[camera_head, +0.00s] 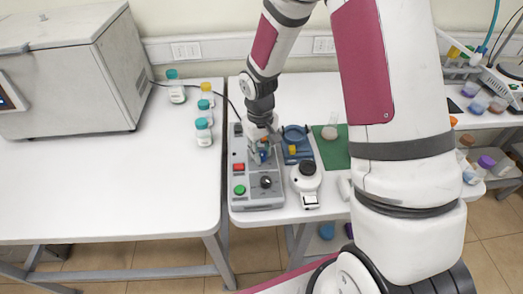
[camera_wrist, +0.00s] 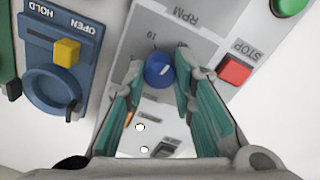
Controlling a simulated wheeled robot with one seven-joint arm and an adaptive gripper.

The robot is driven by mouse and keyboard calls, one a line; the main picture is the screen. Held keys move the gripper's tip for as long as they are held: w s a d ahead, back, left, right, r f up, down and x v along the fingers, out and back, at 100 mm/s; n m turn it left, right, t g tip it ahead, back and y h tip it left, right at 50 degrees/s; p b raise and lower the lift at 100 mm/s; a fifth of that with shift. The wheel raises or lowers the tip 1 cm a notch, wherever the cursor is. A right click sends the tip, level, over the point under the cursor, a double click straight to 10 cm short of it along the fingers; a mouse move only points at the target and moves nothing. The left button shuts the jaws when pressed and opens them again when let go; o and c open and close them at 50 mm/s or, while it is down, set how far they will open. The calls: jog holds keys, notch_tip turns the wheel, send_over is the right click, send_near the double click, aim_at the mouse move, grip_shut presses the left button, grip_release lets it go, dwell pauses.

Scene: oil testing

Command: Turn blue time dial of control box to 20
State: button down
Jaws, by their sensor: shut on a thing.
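The grey control box (camera_head: 268,205) stands near the front left corner of the right table. Its round blue time dial (camera_wrist: 160,70) has a short white pointer line, tilted toward the upper right of the wrist view. A "10" mark shows on the panel just above the dial in that view; a 20 mark cannot be made out. My gripper (camera_wrist: 159,66) has one fingertip on each side of the dial and is shut on it. In the head view my gripper (camera_head: 262,150) comes down over the back part of the box and largely hides the dial.
Beside the dial are a red STOP button (camera_wrist: 235,69) and a green button (camera_wrist: 289,4). A blue holder (camera_wrist: 53,88) with a yellow block, marked OPEN and HOLD, stands close beside the box. Several capped bottles (camera_head: 203,124) stand on the left table.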

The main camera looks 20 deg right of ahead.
jog(key=shift+m, duration=1)
jog(key=c, duration=1.3)
grip_release()
jog(key=shift+c, duration=0.2)
notch_tip(320, 180, up, 12)
jog(key=shift+a, duration=0.25)
